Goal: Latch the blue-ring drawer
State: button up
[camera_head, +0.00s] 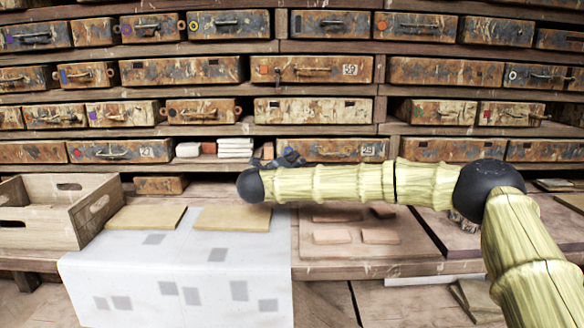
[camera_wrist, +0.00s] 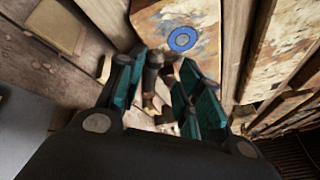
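The blue-ring drawer shows close up in the wrist view, with a flat blue ring (camera_wrist: 182,39) on its worn, rust-and-cream front (camera_wrist: 212,22). My gripper (camera_wrist: 155,88) is just in front of this drawer, its teal-padded fingers apart. A dark, narrow piece of hardware (camera_wrist: 152,72) shows between the fingers, with gaps beside it; I cannot tell whether they touch it. In the head view my gripper (camera_head: 289,158) is a small dark shape at the lower shelf row, partly behind my arm. The blue ring cannot be made out there.
Rows of worn drawers (camera_head: 312,70) fill the back wall. Pale stacked tiles (camera_head: 235,147) sit in an open bay left of my gripper. A wooden crate (camera_head: 62,226) stands at the left of the bench. A white sheet (camera_head: 180,270) hangs over the bench front.

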jog(key=shift+w+a+r, duration=0.15)
jog(key=shift+w+r, duration=0.15)
jog(key=shift+s, duration=0.1)
jog(key=f+v, duration=0.1)
jog(key=v, duration=1.1)
